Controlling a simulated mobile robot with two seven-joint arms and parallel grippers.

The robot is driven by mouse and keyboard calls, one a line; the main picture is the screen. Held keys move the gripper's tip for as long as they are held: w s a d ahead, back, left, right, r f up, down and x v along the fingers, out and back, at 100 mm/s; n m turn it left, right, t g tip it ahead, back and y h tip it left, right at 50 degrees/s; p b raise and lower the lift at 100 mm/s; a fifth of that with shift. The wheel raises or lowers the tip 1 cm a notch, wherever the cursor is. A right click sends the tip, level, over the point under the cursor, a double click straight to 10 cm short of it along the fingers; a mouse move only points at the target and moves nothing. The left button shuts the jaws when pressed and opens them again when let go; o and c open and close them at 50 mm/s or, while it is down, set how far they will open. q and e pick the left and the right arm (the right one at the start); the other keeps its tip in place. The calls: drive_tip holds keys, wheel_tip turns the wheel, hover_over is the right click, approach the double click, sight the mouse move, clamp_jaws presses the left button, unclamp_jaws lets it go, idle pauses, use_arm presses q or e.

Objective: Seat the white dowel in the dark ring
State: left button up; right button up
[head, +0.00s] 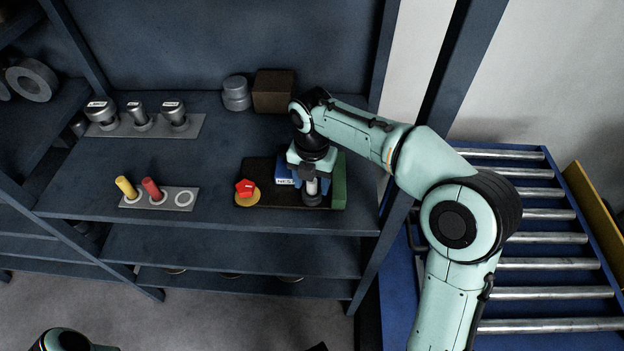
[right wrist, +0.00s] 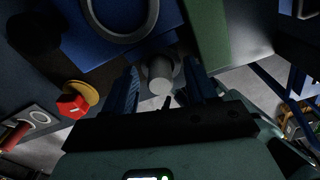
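The white dowel (head: 311,187) is upright under my right gripper (head: 311,180), at the front of a dark tray (head: 268,198). A dark grey ring (head: 313,201) shows at the dowel's lower end; I cannot tell whether the dowel is fully down in it. In the right wrist view the dowel (right wrist: 160,78) is between the two blue fingers of my right gripper (right wrist: 165,92). A gap shows on each side, so the gripper is open around it. My left gripper is out of view.
A red pentagonal piece (head: 244,187) lies on a yellow disc (head: 248,200) left of the dowel. A green block (head: 339,182) stands close on the right, a blue box (head: 284,171) behind. A grey plate (head: 170,205) holds a yellow dowel (head: 126,187), a red dowel (head: 152,189) and an empty white ring (head: 184,199).

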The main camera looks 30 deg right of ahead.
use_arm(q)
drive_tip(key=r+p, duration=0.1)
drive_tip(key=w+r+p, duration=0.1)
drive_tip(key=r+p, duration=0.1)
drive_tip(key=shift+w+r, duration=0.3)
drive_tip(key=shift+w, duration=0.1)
use_arm(e)
wheel_tip(320, 180, up, 13)
drive_tip(key=shift+r, duration=0.2)
